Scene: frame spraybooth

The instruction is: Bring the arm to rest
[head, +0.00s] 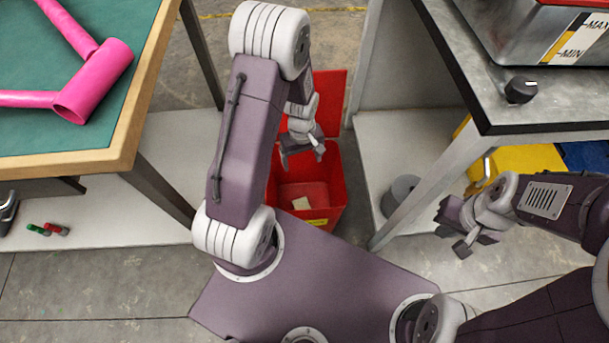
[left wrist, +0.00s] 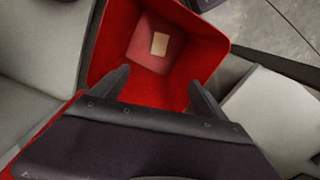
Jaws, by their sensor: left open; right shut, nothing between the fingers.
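My left arm reaches forward from my base, and its gripper (head: 303,160) is open and empty above a red bin (head: 331,198). In the left wrist view the two fingers of the left gripper (left wrist: 158,88) stand apart over the mouth of the red bin (left wrist: 205,50). A small tan piece (left wrist: 159,44) lies on the bin's floor; it also shows in the head view (head: 301,203). My right gripper (head: 455,240) is shut and empty, low at the right, in front of the right-hand bench.
A green-topped table (head: 60,135) with a pink tube frame (head: 98,75) stands at the left. A dark-topped bench (head: 560,110) at the right carries a metal tank (head: 510,40) and a black knob (head: 521,89). A grey roll (head: 400,195) and a yellow object (head: 520,160) sit below it.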

